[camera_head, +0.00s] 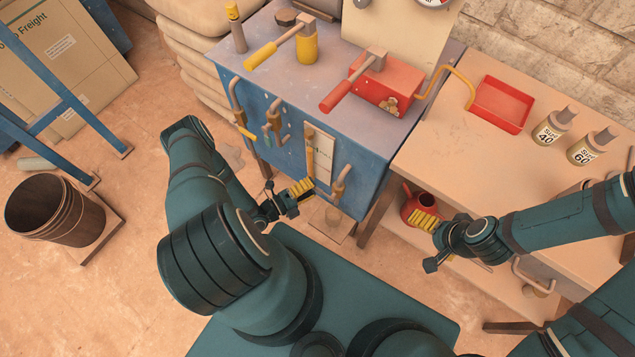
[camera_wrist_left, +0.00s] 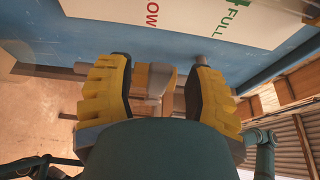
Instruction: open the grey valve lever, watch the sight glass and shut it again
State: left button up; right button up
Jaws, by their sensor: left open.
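The sight glass (camera_head: 310,152) is a slim upright amber tube beside a white plate (camera_head: 321,150) on the blue press front. The plate shows in the left wrist view (camera_wrist_left: 200,15) with the words LOW and FULL. My left gripper (camera_head: 304,186) is open just below the sight glass. In the left wrist view a small grey part, apparently the grey valve lever (camera_wrist_left: 157,82), stands between the spread yellow fingers (camera_wrist_left: 158,95), with brass around it. I cannot tell whether they touch it. My right gripper (camera_head: 424,221) is by the bench; its jaw gap is unclear.
The blue press (camera_head: 265,90) carries a yellow-handled lever (camera_head: 262,54) and a red pump with a handle (camera_head: 375,85). A bench (camera_head: 450,140) at right holds a red tray (camera_head: 500,105) and bottles (camera_head: 553,127). A red can (camera_head: 412,203) is near my right gripper. A bucket (camera_head: 55,210) stands left.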

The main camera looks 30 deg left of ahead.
pick_arm(q)
jog(key=x, duration=0.3)
grip_shut()
dwell(0.4)
